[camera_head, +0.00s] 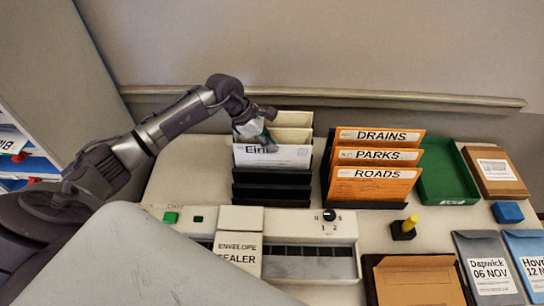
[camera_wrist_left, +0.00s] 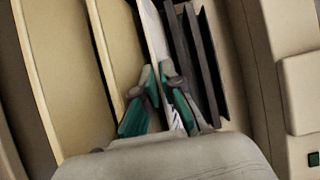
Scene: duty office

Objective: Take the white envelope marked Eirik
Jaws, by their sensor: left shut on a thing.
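The white envelope marked Eirik (camera_head: 290,156) stands upright in a black slotted rack (camera_head: 272,192), in front of cream envelopes (camera_head: 292,118). Part of its name is hidden behind my left gripper (camera_head: 265,140). In the left wrist view the white envelope (camera_wrist_left: 153,35) shows edge-on, and the green-padded fingers of my left gripper (camera_wrist_left: 160,95) are on either side of it, shut on it. Its lower part is still between the rack's dividers. My right gripper is not in view.
Orange folders DRAINS, PARKS and ROADS (camera_head: 375,185) stand right of the rack. The envelope sealer (camera_head: 238,250) is in front. A green tray (camera_head: 462,190), a yellow-handled stamp (camera_head: 405,228) and grey and blue envelopes (camera_head: 488,268) lie to the right.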

